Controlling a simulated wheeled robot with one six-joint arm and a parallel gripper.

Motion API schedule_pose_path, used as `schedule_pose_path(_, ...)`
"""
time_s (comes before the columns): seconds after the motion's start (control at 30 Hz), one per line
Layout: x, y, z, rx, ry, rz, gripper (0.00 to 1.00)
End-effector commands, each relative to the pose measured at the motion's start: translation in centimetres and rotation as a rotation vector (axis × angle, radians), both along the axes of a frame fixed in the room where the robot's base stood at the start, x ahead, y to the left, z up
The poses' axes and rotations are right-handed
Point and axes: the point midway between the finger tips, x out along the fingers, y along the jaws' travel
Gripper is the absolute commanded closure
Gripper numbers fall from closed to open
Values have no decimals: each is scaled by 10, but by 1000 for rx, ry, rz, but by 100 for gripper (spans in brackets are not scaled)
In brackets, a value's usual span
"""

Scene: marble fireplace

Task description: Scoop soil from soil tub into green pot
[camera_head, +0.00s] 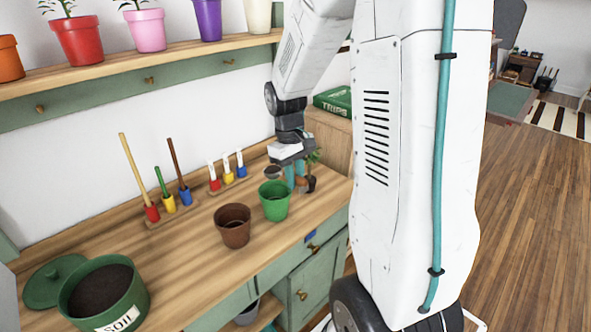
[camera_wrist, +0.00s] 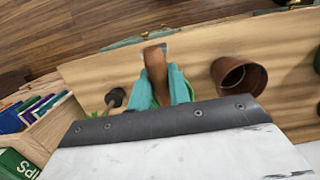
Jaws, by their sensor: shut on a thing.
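My gripper (camera_head: 296,176), with teal fingers, is at the right end of the workbench, behind and right of the green pot (camera_head: 274,200). In the wrist view my gripper (camera_wrist: 158,88) is shut on a brown wooden handle (camera_wrist: 154,62), seemingly the scoop's. A small dark grey round part (camera_head: 272,172) shows just above and behind the green pot; it may be the scoop's bowl. I cannot tell whether it holds soil. The green pot stands upright; its inside is unclear. The green soil tub (camera_head: 122,303), full of dark soil, stands at the front left.
A brown pot (camera_head: 232,226) stands beside the green pot and shows in the wrist view (camera_wrist: 238,78). The green lid (camera_head: 42,287) lies behind the tub. Racks of small tools (camera_head: 168,205) stand along the wall. A small plant (camera_head: 311,170) is right of my gripper. Potted plants line the shelf above.

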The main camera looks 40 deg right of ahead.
Motion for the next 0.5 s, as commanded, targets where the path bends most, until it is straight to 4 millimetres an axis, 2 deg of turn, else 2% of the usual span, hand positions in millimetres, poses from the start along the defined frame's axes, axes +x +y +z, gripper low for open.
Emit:
schedule_pose_path(0.07, 0, 3, -5, -27, 10, 6, 100)
schedule_pose_path(0.5, 0, 23, -11, -490, -7, 12, 100)
